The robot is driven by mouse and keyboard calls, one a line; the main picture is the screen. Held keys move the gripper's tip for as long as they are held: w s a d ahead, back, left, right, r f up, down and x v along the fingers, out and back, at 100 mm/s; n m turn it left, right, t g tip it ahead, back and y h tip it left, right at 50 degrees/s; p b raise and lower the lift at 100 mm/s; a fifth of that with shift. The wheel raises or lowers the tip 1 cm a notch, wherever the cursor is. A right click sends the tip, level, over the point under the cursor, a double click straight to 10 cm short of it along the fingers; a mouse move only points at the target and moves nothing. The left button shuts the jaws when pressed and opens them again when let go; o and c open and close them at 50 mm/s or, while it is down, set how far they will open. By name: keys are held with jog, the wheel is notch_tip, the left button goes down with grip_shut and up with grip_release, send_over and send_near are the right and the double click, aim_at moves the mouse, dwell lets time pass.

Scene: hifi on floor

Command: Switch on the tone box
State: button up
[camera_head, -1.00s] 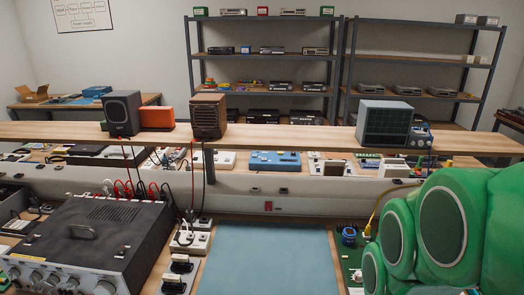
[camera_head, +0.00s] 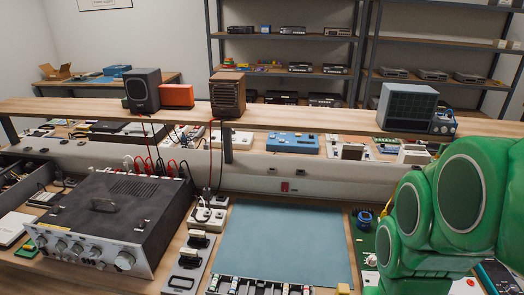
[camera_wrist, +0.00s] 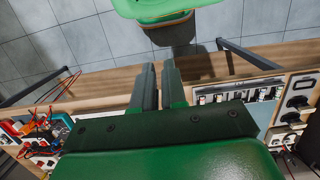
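No label picks out the tone box, so I cannot tell which device it is. A black and silver amplifier-like box (camera_head: 110,210) with several front knobs stands at the left of the bench in the head view. A grey-blue box with a grille (camera_head: 407,107) stands on the raised shelf at right, with a small blue unit (camera_head: 443,122) beside it. My gripper (camera_wrist: 159,66) shows in the wrist view, pointing over the bench's edge, with nothing between its fingers. The fingers are close together; whether they are fully shut is unclear. The head view shows only my green arm at right.
A blue-grey mat (camera_head: 284,243) lies bare on the bench. Power sockets (camera_head: 207,215) with plugs stand left of it, and a strip of small parts (camera_head: 255,286) lies in front. A dark speaker (camera_head: 142,90), orange box (camera_head: 176,95) and brown speaker (camera_head: 227,94) stand on the raised shelf (camera_head: 300,118).

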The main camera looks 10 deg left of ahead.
jog(key=shift+m+t+h, duration=0.3)
jog(key=shift+h, duration=0.2)
jog(key=w+a+r, duration=0.1)
jog(key=w+r, duration=0.1)
jog(key=w, duration=0.4)
jog(key=w+a+r, duration=0.1)
jog(key=w+a, duration=0.1)
jog(key=w, duration=0.5)
jog(key=w+a+r, duration=0.2)
jog(key=w, duration=0.4)
jog(key=shift+w+a+r, duration=0.15)
jog(key=shift+w+r, duration=0.1)
jog(key=shift+r, duration=0.05)
grip_shut()
jog(key=w+a, duration=0.4)
jog(key=w, duration=0.4)
jog(key=t+y, duration=0.1)
jog(key=t, duration=0.2)
send_over(196, 209)
jog(key=s+d, duration=0.1)
jog(key=s, duration=0.1)
notch_tip(196, 209, down, 12)
jog(key=r, duration=0.1)
jog(key=shift+s+a+f, duration=0.1)
jog(key=shift+a+f, duration=0.4)
jog(key=shift+a, duration=0.05)
jog(key=f, duration=0.4)
jog(key=w+f, duration=0.1)
jog(key=f, duration=0.9)
jog(key=shift+w, duration=0.35)
